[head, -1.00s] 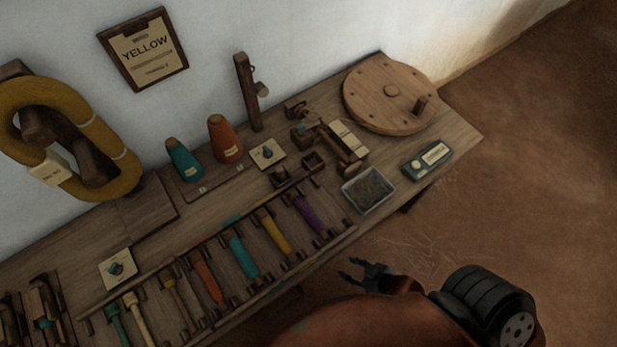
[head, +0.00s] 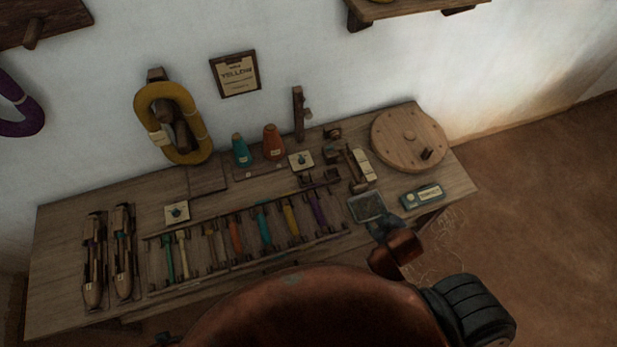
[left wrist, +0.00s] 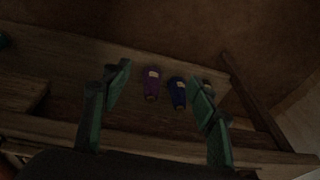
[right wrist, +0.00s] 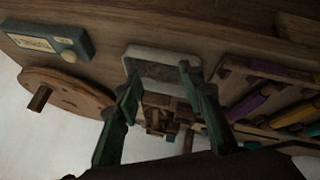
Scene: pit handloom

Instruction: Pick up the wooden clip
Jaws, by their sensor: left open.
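I cannot make out for sure which piece is the wooden clip. Several small dark wooden pieces (head: 333,152) stand behind the grey tray (head: 353,205), and they also show between my fingers in the right wrist view (right wrist: 158,115). My right gripper (head: 379,222) is at the tray's near edge in the head view, its fingertips hard to make out. In the right wrist view my right gripper (right wrist: 157,80) has its fingers apart, with the tray showing behind them. My left gripper (left wrist: 158,85) is open and empty, facing a low wooden shelf.
A round wooden disc (head: 408,140) and a teal labelled box (head: 423,196) lie at the bench's right end. A rack of coloured bobbins (head: 237,238) fills the front. Orange (head: 273,143) and teal (head: 241,151) cones stand behind. A purple cone (left wrist: 152,84) shows on the shelf.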

